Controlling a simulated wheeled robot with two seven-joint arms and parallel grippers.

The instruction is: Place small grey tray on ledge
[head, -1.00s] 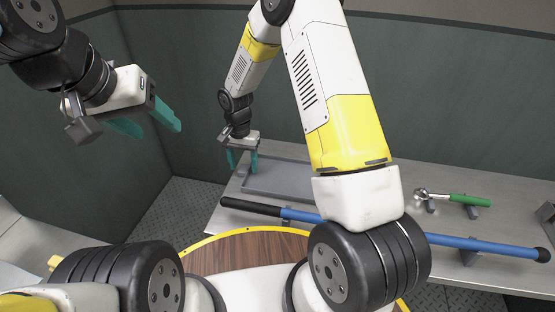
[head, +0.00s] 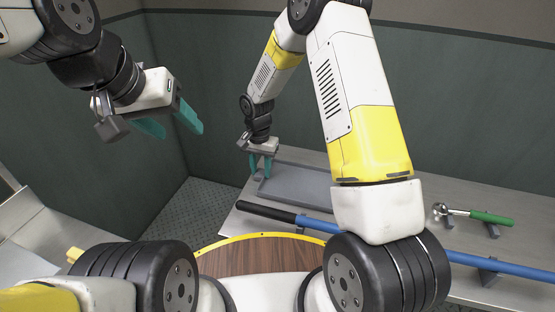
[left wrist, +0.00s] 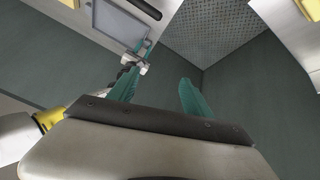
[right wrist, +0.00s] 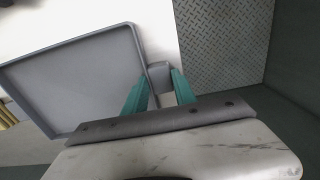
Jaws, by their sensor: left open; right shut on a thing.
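The small grey tray (head: 300,187) lies flat on or just above the light grey ledge (head: 452,192); I cannot tell if it touches everywhere. My right gripper (head: 261,175) is at the tray's left end, shut on its small grey end tab. In the right wrist view the tray (right wrist: 75,85) spreads to the left of the fingers, with the tab between them. My left gripper (head: 172,128) is open and empty, raised in the air left of the tray. Its two teal fingers (left wrist: 158,90) stand apart in the left wrist view.
A blue pole (head: 400,241) with a black grip lies in front of the tray. A green-handled tool (head: 490,217) rests on supports to the right. A round wooden top with a yellow rim (head: 262,240) is nearer me. Dark green walls (head: 215,90) stand behind.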

